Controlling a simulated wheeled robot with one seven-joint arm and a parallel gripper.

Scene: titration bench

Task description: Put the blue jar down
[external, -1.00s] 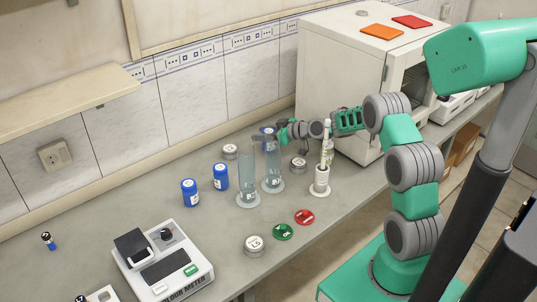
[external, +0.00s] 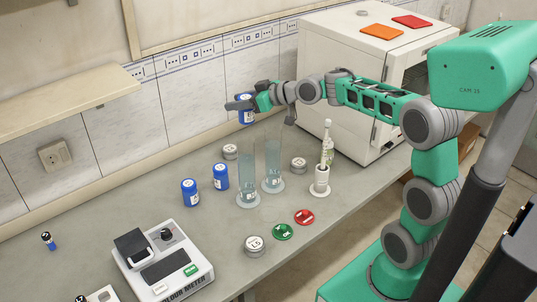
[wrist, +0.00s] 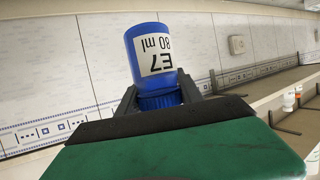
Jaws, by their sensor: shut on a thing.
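The blue jar (external: 246,112) is held in my gripper (external: 250,103), high above the bench near the tiled back wall. In the wrist view the jar (wrist: 149,52) shows a white label reading "E7" and "80 ml", upside down in the picture. The fingers of my gripper (wrist: 160,97) are shut around its ribbed blue cap end. The jar is apart from the bench (external: 265,225) and touches nothing but the gripper.
Two more blue jars (external: 190,192) (external: 221,176) stand on the bench. Two clear cylinders (external: 248,180) (external: 273,160) stand below my gripper. A white oven (external: 350,70) stands right.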

